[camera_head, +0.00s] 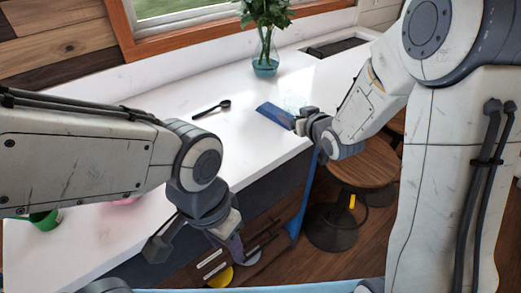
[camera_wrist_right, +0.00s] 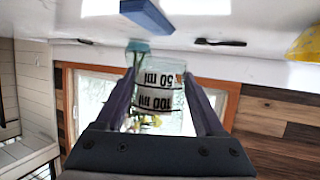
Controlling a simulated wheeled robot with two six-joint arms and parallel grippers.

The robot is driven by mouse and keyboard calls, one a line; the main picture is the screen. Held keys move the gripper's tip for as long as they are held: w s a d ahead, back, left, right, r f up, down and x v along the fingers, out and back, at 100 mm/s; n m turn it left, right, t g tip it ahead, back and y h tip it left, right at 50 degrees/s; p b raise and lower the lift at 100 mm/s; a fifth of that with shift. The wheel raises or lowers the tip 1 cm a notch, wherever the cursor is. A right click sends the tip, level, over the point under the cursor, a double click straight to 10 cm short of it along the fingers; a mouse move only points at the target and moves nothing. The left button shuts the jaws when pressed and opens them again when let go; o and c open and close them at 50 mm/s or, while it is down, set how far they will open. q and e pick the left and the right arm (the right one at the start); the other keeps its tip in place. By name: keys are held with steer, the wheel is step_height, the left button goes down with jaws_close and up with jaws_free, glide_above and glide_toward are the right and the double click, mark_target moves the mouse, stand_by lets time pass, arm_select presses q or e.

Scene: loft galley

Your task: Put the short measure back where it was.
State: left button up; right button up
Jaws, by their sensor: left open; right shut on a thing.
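The short measure (camera_wrist_right: 158,95) is a clear beaker with black 50 ml and 100 ml marks. In the right wrist view it sits between the two fingers of my right gripper (camera_wrist_right: 166,100), which is shut on it. In the head view my right gripper (camera_head: 299,120) is over the counter's front edge, beside a blue block (camera_head: 275,115), and the clear measure is hard to make out. My left gripper (camera_head: 193,242) is open and empty, low in front of the counter.
A wooden stool (camera_head: 365,170) stands below my right arm. The counter around the spoon is clear.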

steer(key=shift+w+a+f+n+y+b, duration=0.1)
steer(key=shift+a+n+y+b, duration=0.3)
steer(key=shift+a+b, duration=0.2)
steer(key=shift+a+r+n+y+b, duration=0.3)
steer(key=shift+r+b, duration=0.2)
steer(key=shift+b, duration=0.2)
steer(key=shift+a, duration=0.3)
steer(key=p, duration=0.1)
glide_above(250, 140)
step_height(250, 140, down, 7)
steer(key=shift+r, duration=0.15)
step_height(250, 140, down, 4)
steer(key=shift+r+p, duration=0.1)
steer(key=shift+p, duration=0.65)
arm_select(q)
step_height(250, 140, down, 2)
steer(key=shift+f, duration=0.15)
